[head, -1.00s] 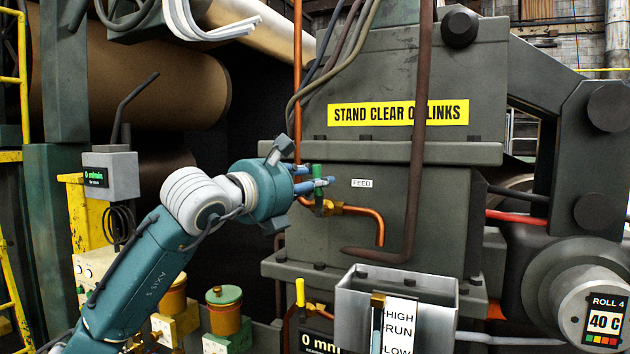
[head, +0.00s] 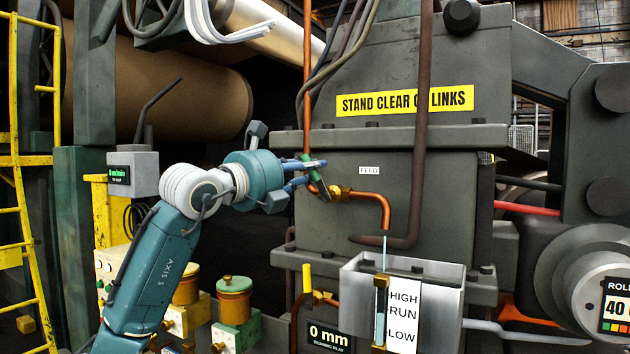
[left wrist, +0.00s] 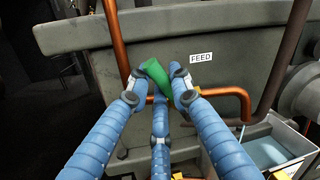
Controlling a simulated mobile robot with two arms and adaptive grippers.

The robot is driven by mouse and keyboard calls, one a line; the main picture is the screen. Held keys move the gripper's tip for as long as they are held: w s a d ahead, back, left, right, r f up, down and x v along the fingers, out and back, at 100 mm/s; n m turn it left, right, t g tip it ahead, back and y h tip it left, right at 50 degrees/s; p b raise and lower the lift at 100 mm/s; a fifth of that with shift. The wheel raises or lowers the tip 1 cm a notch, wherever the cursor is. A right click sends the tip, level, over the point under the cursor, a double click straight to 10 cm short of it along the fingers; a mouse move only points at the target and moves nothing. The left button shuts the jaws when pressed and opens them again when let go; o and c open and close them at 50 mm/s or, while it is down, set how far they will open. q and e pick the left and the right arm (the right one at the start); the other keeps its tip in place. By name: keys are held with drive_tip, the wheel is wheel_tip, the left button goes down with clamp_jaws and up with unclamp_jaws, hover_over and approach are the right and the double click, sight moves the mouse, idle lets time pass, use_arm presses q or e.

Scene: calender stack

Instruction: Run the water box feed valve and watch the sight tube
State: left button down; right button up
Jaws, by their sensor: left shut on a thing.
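The feed valve's green handle (head: 319,187) sits on the copper feed pipe (head: 368,195) below the FEED label (head: 369,171). My left gripper (head: 312,176) is shut on the handle, which is tilted. In the left wrist view the blue fingers close around the green handle (left wrist: 155,75). A thin pale stream of water (head: 385,248) falls from the pipe's end into the metal water box (head: 447,285). The sight tube (head: 380,318) stands on the box's front beside a HIGH, RUN, LOW plate (head: 404,315). The tube looks pale blue; its exact level is hard to read. My right gripper is not in view.
A brown vertical pipe (head: 422,130) bends in front of the machine, right of the valve. A yellow-handled lever (head: 306,275) and a "0 mm" display (head: 328,335) are below. A yellow ladder (head: 18,180) stands far left. Roll 4 (head: 590,280) is at right.

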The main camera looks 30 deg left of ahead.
use_arm(q)
drive_tip(key=shift+s+a+n+b, duration=0.1)
drive_tip(key=shift+a+n+b, duration=0.25)
drive_tip(key=shift+n+b, duration=0.35)
drive_tip(key=c, duration=1.6)
unclamp_jaws()
drive_tip(key=shift+d+f, duration=0.1)
drive_tip(key=shift+d, duration=0.05)
drive_tip(key=shift+s+f, duration=0.1)
drive_tip(key=shift+s, duration=0.05)
drive_tip(key=s, duration=0.7)
drive_tip(key=s+a+f, duration=0.1)
drive_tip(key=s, duration=0.3)
drive_tip(key=shift+s+a+f, duration=0.1)
drive_tip(key=shift+s, duration=0.15)
idle(3.1)
